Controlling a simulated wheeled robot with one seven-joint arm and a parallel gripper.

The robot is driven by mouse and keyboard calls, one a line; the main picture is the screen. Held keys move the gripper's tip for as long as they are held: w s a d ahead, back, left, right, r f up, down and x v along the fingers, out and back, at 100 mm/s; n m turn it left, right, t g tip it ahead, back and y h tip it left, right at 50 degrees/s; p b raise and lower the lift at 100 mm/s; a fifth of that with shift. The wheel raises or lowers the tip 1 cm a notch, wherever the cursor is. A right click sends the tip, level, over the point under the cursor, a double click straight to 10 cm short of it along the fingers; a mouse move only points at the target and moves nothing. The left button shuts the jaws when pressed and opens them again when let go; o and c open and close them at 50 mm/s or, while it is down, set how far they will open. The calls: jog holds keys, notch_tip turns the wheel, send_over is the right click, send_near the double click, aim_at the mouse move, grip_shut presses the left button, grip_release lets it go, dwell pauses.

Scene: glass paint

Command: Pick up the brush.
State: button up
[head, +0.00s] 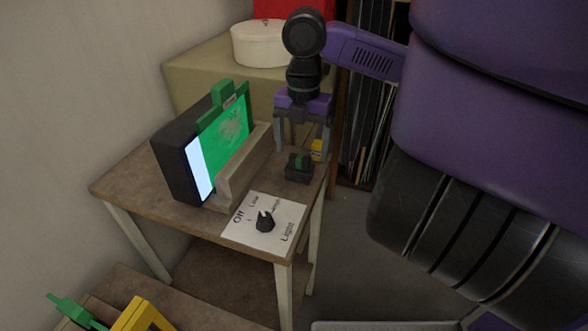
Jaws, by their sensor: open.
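No brush can be made out for certain. A small dark block with a green top (299,167) sits near the right edge of the small wooden table (130,190). A small yellow piece (317,150) shows just behind it, partly hidden by a finger. Whether either is the brush or its holder, I cannot tell. My gripper (302,148) points down over the table's far right part, just behind the dark block. Its jaws are open, with one finger to each side. The depth between fingertips and block is hard to judge.
A dark light box (178,165) with a green glass pane (230,133) stands behind a wooden ledge (238,172). A dial panel (275,225) lies at the table's front. A white round box (262,45) stands on a cabinet behind. Yellow and green frames (143,314) lie at lower left.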

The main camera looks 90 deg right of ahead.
aim_at(300, 157)
jog(key=f, duration=0.6)
jog(key=shift+w+a, duration=0.3)
jog(key=shift+a, duration=0.05)
jog(key=c, duration=1.5)
jog(key=shift+r, duration=0.1)
notch_tip(300, 157, up, 20)
jog(key=shift+f+p, duration=0.1)
jog(key=shift+p, duration=0.95)
